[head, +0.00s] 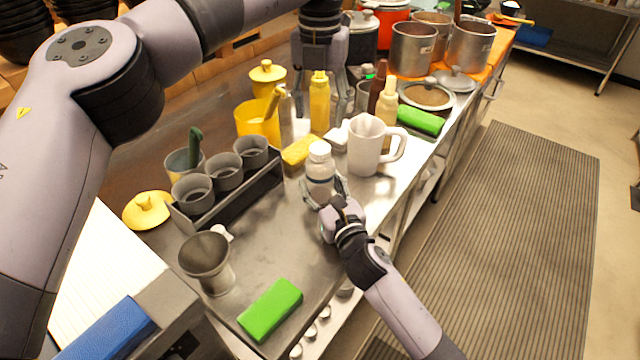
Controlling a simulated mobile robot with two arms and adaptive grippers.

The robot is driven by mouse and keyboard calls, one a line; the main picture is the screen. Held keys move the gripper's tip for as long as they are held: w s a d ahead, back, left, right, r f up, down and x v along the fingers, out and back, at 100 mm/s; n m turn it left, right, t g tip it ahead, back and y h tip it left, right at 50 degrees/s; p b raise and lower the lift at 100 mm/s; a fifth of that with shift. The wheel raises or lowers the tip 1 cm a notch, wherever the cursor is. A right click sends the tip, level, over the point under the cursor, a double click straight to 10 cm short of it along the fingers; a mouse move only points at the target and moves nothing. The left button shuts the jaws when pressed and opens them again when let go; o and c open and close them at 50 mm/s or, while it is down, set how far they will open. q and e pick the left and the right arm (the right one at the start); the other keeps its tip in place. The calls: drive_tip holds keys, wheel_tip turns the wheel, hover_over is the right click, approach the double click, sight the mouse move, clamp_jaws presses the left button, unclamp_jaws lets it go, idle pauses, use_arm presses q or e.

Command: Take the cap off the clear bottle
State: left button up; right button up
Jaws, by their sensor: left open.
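The clear bottle (320,172) is upright near the middle of the counter, with its white cap (319,150) on top. My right gripper (324,190) reaches in from the lower right with its fingers on both sides of the bottle, closed around its body. The fingers hide part of the bottle's lower half. My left gripper (318,130) comes down from the top centre, open and empty. Its fingertips are spread just above and behind the cap in the picture, apart from it. I cannot tell the exact height between them.
A white pitcher (366,145) stands close right of the bottle. A yellow squeeze bottle (319,103) and yellow sponge (300,151) are behind. A rack of grey cups (237,204) stands left. A metal cup (206,262) and green sponge (270,310) are nearer. Pots (413,48) fill the back.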

sight(320, 148)
clamp_jaws()
use_arm(q)
drive_tip(key=m, duration=0.6)
drive_tip(key=shift+m, duration=0.4)
drive_tip(key=m, duration=0.5)
drive_tip(key=shift+m, duration=0.3)
drive_tip(key=m, duration=0.5)
drive_tip(key=shift+m, duration=0.4)
drive_tip(key=m, duration=0.3)
drive_tip(key=shift+m, duration=0.4)
drive_tip(key=m, duration=0.5)
drive_tip(key=shift+m, duration=0.3)
drive_tip(key=m, duration=0.3)
drive_tip(key=shift+m, duration=0.4)
drive_tip(key=m, duration=0.4)
drive_tip(key=shift+f+m, duration=0.4)
drive_tip(key=shift+f, duration=3.65)
drive_tip(key=shift+c, duration=0.3)
